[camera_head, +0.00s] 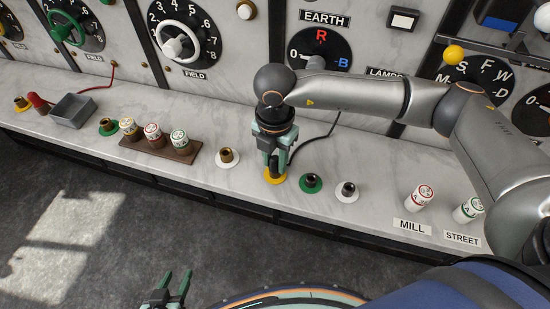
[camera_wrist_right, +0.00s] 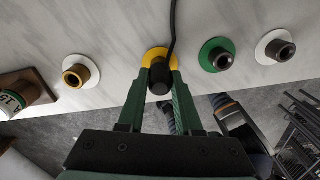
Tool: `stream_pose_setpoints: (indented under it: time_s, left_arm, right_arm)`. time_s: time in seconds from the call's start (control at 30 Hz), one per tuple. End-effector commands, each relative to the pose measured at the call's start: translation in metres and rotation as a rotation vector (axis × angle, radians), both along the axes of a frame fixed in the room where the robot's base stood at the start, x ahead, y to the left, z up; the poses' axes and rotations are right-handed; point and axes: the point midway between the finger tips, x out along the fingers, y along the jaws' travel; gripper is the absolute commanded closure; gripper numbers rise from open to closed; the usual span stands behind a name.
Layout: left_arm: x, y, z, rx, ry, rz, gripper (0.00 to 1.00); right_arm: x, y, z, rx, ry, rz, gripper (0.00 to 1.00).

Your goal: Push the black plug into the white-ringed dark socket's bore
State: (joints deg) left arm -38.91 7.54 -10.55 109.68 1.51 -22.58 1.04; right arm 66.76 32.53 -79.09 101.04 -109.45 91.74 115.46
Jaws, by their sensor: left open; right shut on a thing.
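The white-ringed dark socket (camera_head: 348,190) stands on the marble ledge, right of the green-ringed dark socket. It also shows in the right wrist view (camera_wrist_right: 275,50), upper right. My right gripper (camera_head: 273,168) is shut on the black plug (camera_wrist_right: 160,79), which has a black cord. The plug is at the yellow-ringed socket (camera_wrist_right: 155,54), two sockets left of the white-ringed dark one. I cannot tell whether the plug sits inside that yellow-ringed socket or just above it. My left gripper (camera_head: 174,285) is open and empty, low in the head view, away from the ledge.
The green-ringed dark socket (camera_head: 311,182) stands between the plug and the white-ringed dark socket. A white-ringed brass socket (camera_head: 227,156) is to the left. The cord (camera_head: 318,138) runs back to the panel. White cylinders (camera_head: 419,197) stand farther right.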

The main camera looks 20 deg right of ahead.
Motion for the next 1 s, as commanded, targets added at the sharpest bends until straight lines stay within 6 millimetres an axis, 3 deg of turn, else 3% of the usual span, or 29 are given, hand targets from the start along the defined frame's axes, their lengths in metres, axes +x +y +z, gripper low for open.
stream_pose_setpoints:
  time_s: [0.47,1.0]
  left_arm:
    - [0.000,0.000,0.001,0.000,0.000,0.000,0.50]
    - [0.000,0.000,0.019,0.000,0.000,0.000,0.50]
  right_arm:
    - [0.000,0.000,0.001,0.001,-0.001,0.000,1.00]
    - [0.000,0.000,0.031,0.001,-0.002,0.000,1.00]
